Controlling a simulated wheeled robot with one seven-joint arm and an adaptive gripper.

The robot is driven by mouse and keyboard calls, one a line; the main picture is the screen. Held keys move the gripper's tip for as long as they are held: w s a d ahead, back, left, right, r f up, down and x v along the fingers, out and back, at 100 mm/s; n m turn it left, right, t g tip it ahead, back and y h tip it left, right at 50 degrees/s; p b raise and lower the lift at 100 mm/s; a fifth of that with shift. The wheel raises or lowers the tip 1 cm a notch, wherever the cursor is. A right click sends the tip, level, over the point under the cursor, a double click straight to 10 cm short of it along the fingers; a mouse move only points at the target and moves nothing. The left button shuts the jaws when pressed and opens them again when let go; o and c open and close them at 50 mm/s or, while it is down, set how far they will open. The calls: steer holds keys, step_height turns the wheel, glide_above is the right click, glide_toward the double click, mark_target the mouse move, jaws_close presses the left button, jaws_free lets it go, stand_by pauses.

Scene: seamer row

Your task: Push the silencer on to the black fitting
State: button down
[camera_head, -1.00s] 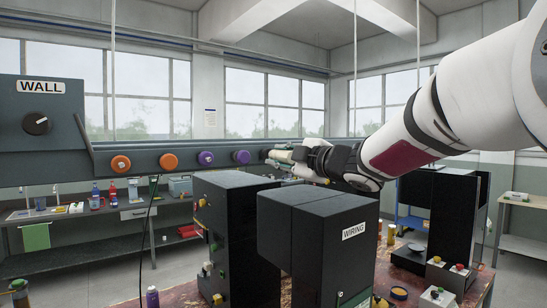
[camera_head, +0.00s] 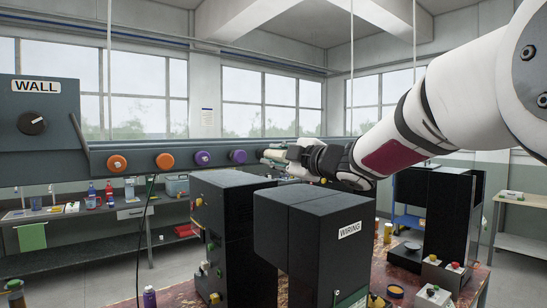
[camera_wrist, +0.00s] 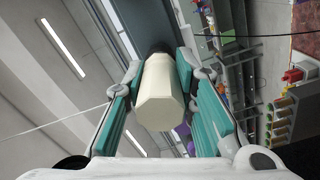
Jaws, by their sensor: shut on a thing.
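The silencer (camera_wrist: 160,97) is a cream, faceted cylinder in the middle of the wrist view. My gripper (camera_wrist: 161,80) is shut on it, with a teal-padded finger on each side. A dark round piece, which looks like the black fitting (camera_wrist: 160,48), shows just past the silencer's far end, against the dark bar. The silencer hides most of it, so I cannot tell whether they touch or how far one sits on the other. In the head view my gripper (camera_head: 280,158) is at the right part of the bar, and the fitting cannot be made out there.
The long dark bar (camera_head: 125,178) carries orange knobs (camera_head: 165,161) and purple knobs (camera_head: 238,157) left of my gripper. Black cabinets, one labelled WIRING (camera_head: 320,235), stand below my arm on a reddish table. A bench (camera_head: 70,255) runs along the back wall.

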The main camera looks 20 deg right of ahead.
steer(key=c, duration=1.2)
jaws_free()
steer(key=shift+c, duration=0.2)
steer(key=v, duration=1.2)
steer(key=shift+w, duration=0.1)
